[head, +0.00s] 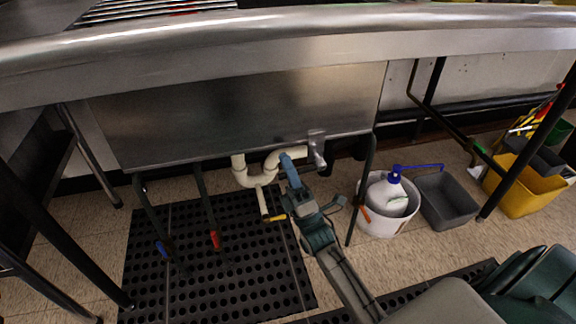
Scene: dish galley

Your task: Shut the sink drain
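The steel sink basin (240,115) hangs under the counter, with a cream drain pipe and curved trap (247,180) below it. A short cream pipe runs down from the trap to a yellow handle (275,218). A grey lever-like fitting (317,150) sits at the basin's lower edge. My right gripper (288,168) reaches up from below, close to the trap's right side and the grey fitting. It overlaps the pipe area in the picture; I cannot tell whether it touches anything, or whether its fingers are open or shut. My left gripper is not in view.
Dark pipes carry a blue handle (162,248) and a red handle (214,240). A white bucket (385,222) holding a blue-topped bottle, a grey tub (446,202) and a yellow mop bucket (520,190) stand right. A black perforated mat (215,280) covers the floor; dark table legs flank it.

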